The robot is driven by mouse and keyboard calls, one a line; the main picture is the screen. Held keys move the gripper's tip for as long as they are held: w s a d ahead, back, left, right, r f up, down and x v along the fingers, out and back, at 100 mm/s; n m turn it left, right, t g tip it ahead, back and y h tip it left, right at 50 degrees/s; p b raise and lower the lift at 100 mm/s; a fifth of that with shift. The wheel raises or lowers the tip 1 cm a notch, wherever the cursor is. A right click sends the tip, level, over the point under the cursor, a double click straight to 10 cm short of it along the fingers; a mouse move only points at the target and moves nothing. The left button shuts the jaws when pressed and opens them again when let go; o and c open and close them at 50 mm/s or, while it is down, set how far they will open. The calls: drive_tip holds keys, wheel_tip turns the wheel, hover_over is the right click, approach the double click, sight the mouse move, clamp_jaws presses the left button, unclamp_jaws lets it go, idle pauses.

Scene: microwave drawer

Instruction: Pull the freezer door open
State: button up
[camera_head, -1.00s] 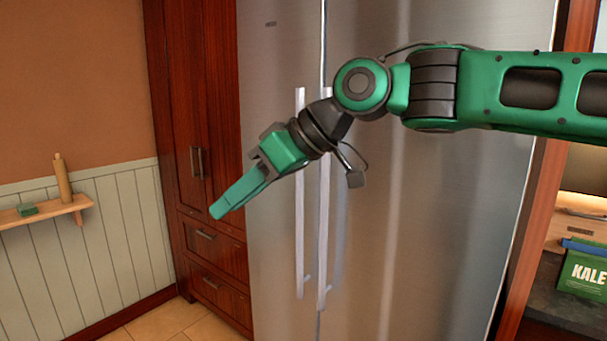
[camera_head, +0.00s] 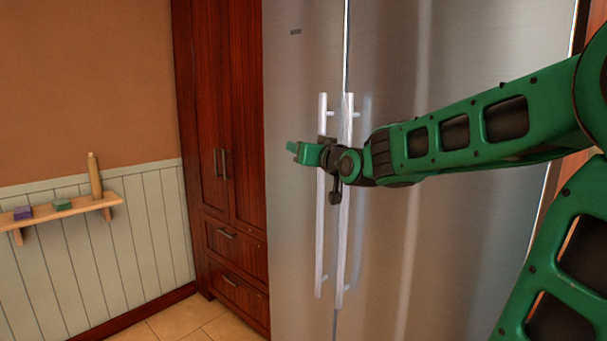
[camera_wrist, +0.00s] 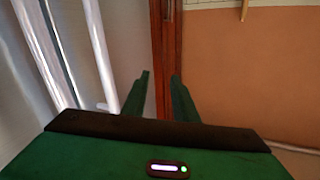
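The steel fridge-freezer has two tall doors, both closed. The narrower left door (camera_head: 294,240) is apparently the freezer door, and the wider right door (camera_head: 420,250) is beside it. A long vertical left handle (camera_head: 320,240) and right handle (camera_head: 343,230) flank the seam. My gripper (camera_head: 292,147) points left in front of the left door, its wrist crossing over both handles. In the wrist view my gripper's fingers (camera_wrist: 160,75) stand apart with nothing between them. Both bar handles (camera_wrist: 100,55) lie left of the fingers there. The wrist covers parts of the handles in the head view.
A dark red wooden cabinet (camera_head: 200,120) with doors and drawers stands left of the fridge. A wall shelf (camera_head: 70,207) at far left holds a bottle-like object (camera_head: 94,176) and small boxes. Tiled floor (camera_head: 185,320) is clear in front of the cabinet.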

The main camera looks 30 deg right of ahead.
drive_tip(key=s+d+f+h, duration=0.4)
drive_tip(key=d+f, duration=0.4)
drive_tip(key=x, duration=1.1)
drive_tip(key=shift+f, duration=0.45)
